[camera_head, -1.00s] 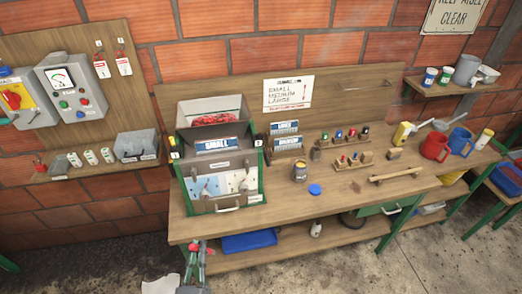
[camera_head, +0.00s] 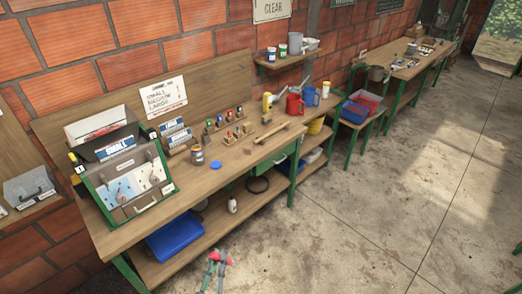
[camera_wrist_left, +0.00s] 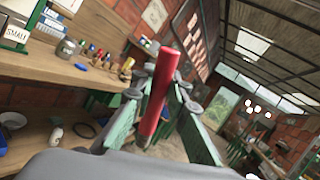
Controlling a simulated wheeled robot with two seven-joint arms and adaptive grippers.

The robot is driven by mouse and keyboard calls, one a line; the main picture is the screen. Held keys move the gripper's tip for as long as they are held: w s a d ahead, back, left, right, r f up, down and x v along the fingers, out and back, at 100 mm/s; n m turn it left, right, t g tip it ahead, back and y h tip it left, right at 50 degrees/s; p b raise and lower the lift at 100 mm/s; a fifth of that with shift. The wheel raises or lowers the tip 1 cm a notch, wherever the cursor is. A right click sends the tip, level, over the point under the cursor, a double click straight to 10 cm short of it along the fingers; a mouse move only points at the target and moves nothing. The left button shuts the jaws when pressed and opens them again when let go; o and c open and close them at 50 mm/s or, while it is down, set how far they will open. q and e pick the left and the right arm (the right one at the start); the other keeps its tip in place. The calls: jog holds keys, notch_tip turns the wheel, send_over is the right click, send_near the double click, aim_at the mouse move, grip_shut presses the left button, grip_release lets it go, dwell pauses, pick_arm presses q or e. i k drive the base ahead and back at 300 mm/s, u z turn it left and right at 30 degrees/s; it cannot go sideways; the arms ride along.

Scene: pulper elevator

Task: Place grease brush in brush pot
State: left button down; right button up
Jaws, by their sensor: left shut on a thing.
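My left gripper (camera_head: 215,268) is low in front of the workbench in the head view, above the floor. In the left wrist view its fingers (camera_wrist_left: 155,92) are shut on a red cylindrical handle (camera_wrist_left: 160,85), which I take to be the grease brush; no bristles can be made out. I cannot tell which vessel is the brush pot. A small jar (camera_head: 197,155) stands open on the bench beside a blue lid (camera_head: 215,165). A dark pot (camera_head: 375,76) stands farther right, and a grey cup (camera_head: 295,44) is on the wall shelf. My right gripper is not in view.
The workbench (camera_head: 215,190) carries a grey cabinet (camera_head: 125,180), small coloured-top items, and red (camera_head: 294,105) and blue (camera_head: 311,96) jugs. A blue tray (camera_head: 174,236) lies on its lower shelf. Open concrete floor (camera_head: 350,220) spreads to the right.

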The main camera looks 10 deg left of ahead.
aim_at(207, 142)
jog(key=u, duration=0.1)
jog(key=k, duration=0.25)
jog(key=z, duration=1.05)
jog(key=i, duration=3.2)
jog(key=u, duration=1.3)
jog(key=i, duration=0.9)
jog(key=u, duration=1)
